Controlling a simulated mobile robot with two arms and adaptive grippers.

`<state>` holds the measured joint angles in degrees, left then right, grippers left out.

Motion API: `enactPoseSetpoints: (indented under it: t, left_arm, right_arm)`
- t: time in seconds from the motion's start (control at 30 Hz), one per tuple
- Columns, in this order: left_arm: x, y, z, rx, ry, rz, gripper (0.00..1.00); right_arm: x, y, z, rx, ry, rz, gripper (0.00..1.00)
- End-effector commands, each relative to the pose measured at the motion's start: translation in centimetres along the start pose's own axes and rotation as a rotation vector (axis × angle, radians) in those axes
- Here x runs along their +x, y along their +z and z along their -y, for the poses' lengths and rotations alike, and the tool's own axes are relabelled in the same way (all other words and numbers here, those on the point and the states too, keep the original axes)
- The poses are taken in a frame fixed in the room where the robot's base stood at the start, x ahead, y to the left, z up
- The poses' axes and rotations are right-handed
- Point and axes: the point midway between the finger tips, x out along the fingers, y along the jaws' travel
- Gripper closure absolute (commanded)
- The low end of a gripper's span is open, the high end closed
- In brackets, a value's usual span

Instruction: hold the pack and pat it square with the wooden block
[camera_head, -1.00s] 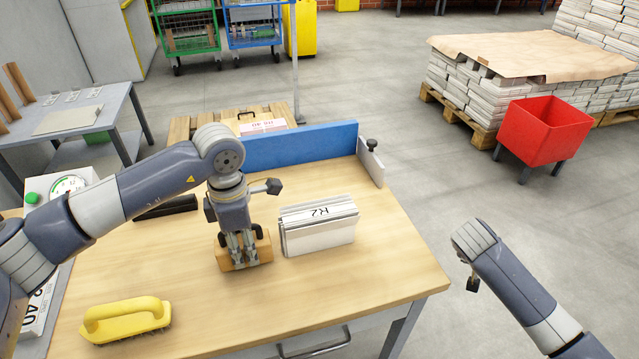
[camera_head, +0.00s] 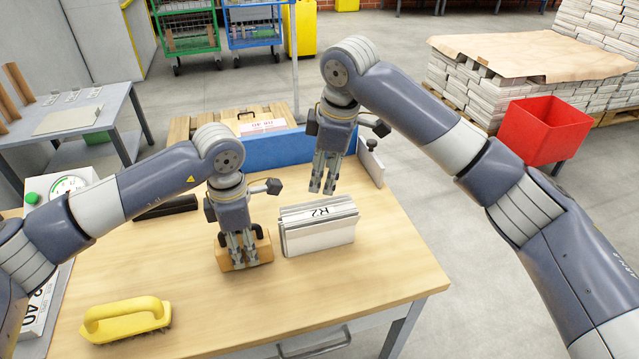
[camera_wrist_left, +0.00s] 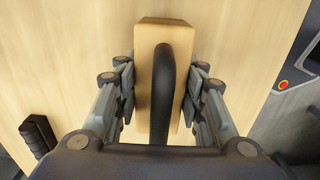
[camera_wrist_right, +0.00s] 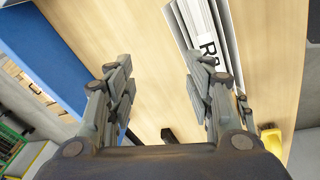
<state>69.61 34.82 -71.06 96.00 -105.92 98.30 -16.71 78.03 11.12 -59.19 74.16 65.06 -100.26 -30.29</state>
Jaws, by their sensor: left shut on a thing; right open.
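The wooden block (camera_head: 238,252) with a black handle is just left of the pack. My left gripper (camera_head: 241,258) is shut on the block, and the left wrist view shows the fingers on both sides of the block (camera_wrist_left: 165,35). My right gripper (camera_head: 322,188) is open and empty, above and behind the pack. Whether the block touches the table is hard to tell.
A blue fence (camera_head: 270,151) runs along the table's back, with a short grey side stop (camera_head: 371,163) at its right end. A yellow brush (camera_head: 126,318) lies front left. A dark bar (camera_head: 167,208) lies behind it. The table's front right is clear.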

Motion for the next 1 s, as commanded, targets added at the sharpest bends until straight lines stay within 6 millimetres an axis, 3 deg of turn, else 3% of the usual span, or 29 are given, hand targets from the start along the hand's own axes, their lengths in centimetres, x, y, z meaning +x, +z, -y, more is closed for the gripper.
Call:
enactPoseSetpoints:
  t: [0.2,0.43,1.0]
  left_arm:
    - [0.0,0.0,0.0,0.0,0.001,0.001,0.94]
    - [0.0,0.0,0.0,0.0,0.001,0.001,0.94]
    - [-0.1,0.0,0.0,0.0,0.001,0.001,0.94]
  right_arm:
    - [-1.2,-0.9,3.9,-0.302,-0.152,0.098,0.52]
    - [-0.5,-0.5,5.2,-0.377,-0.207,0.128,0.52]
    - [8.8,1.1,6.9,-0.372,-0.205,0.127,0.52]
